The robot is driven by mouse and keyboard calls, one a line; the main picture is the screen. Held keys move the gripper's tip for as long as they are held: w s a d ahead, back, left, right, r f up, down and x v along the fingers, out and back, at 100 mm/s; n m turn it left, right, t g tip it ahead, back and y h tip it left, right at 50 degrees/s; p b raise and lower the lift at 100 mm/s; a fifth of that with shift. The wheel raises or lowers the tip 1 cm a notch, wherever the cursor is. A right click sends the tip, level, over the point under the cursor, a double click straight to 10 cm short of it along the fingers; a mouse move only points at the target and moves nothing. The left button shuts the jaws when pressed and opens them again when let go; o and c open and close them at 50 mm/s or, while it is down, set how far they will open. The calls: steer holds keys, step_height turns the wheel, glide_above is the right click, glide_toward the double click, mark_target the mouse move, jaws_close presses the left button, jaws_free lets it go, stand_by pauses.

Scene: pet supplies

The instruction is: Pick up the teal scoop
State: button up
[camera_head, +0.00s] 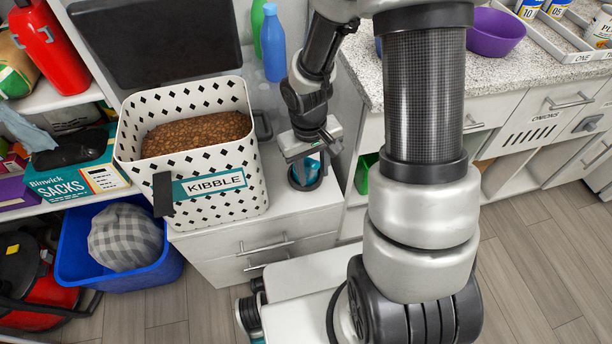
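The teal scoop (311,168) is a small teal shape in a dark round holder or cup on the white cabinet top, just right of the kibble bin. My gripper (308,156) is directly above it, pointing down, and covers much of it. The fingers are small and partly hidden here, so I cannot tell whether they are apart or closed, or whether they touch the scoop.
A white patterned kibble bin (188,216) full of kibble stands left of my gripper, its dark lid (160,40) raised. A blue bottle (273,45) stands behind. The speckled counter (495,75) is at right, with a purple bowl (495,32). A blue tub (120,280) is lower left.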

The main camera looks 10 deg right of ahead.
jaws_close()
